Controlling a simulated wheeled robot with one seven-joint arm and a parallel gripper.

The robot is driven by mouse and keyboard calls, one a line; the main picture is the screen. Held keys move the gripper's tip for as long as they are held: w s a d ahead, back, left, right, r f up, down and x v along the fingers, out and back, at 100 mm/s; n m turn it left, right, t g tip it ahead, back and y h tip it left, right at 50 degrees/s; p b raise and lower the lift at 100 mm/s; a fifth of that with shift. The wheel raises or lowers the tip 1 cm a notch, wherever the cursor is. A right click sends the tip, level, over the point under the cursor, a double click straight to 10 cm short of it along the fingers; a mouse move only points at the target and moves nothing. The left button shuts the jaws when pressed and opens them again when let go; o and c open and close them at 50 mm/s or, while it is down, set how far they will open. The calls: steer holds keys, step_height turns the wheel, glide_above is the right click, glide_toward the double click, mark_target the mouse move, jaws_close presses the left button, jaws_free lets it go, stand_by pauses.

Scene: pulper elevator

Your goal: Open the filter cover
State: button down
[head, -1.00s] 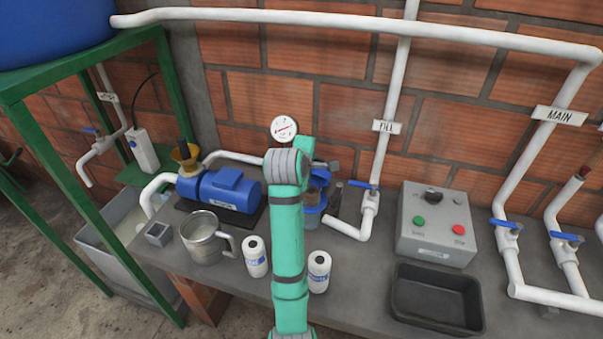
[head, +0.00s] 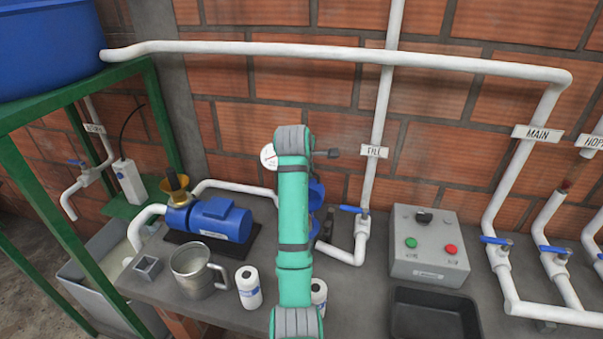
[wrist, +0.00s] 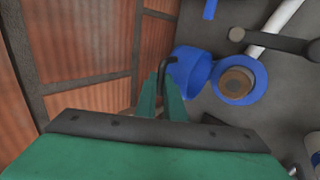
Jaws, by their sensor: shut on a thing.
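The blue filter cover (wrist: 190,70) stands tilted up beside its round blue housing (wrist: 259,80) in the wrist view. The housing mouth is uncovered, and a brown round filter (wrist: 236,84) shows inside. My gripper (wrist: 166,84) is shut on the dark bent handle (wrist: 171,64) of the cover. In the head view, a strip of the blue filter (head: 316,194) shows just right of my green arm. The arm hides the rest of it and my gripper there.
The blue pump (head: 221,218), steel jug (head: 196,268) and a white bottle (head: 249,287) stand left of my arm. The fill pipe's valve (head: 361,225), control box (head: 429,246) and black tray (head: 434,318) are to the right. A brick wall is close behind.

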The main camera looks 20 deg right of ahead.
steer(key=shift+w+d+r, duration=0.1)
steer(key=shift+r, duration=0.45)
steer(key=c, duration=1.8)
jaws_free()
steer(key=shift+c, duration=0.2)
steer(key=shift+f, duration=0.2)
steer(key=v, duration=1.1)
steer(key=shift+f, duration=0.1)
steer(key=shift+c, duration=0.4)
